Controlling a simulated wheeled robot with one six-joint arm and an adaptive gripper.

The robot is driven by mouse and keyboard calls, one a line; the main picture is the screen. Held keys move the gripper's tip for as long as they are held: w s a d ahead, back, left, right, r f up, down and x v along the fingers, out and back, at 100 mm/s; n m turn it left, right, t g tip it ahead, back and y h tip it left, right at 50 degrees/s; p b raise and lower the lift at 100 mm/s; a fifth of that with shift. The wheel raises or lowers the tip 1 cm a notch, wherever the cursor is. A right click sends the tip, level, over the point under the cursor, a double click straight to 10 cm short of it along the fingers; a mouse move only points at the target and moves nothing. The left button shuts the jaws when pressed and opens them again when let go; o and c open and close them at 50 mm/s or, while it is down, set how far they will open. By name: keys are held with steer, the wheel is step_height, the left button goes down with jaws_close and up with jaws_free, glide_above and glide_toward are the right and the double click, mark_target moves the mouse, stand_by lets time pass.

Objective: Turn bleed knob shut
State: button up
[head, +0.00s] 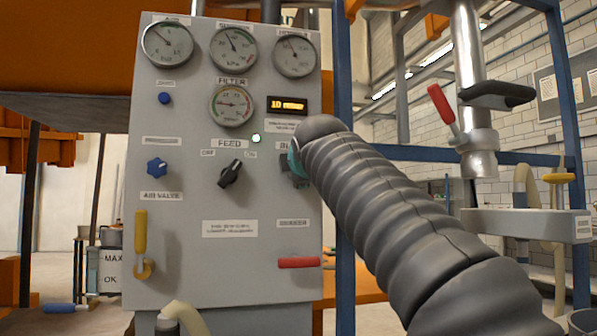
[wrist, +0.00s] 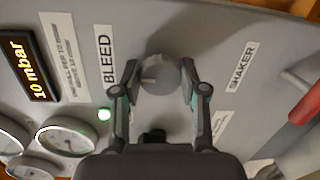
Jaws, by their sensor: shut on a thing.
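The bleed knob (wrist: 159,74) is a round grey knob on the grey panel, beside the BLEED label (wrist: 104,54) in the wrist view. A pale mark shows on the knob's face, toward the label side. My gripper (wrist: 160,80) is shut on the knob, with one finger at each side of it. In the head view my gripper (head: 294,166) is at the panel's right side, under the partly covered label. The arm and gripper hide the knob there.
A blue post (head: 345,290) stands right of the panel.

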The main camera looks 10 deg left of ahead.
steer(key=shift+f, duration=0.1)
stand_by(0.4)
steer(key=o, duration=1.1)
steer(key=v, duration=1.2)
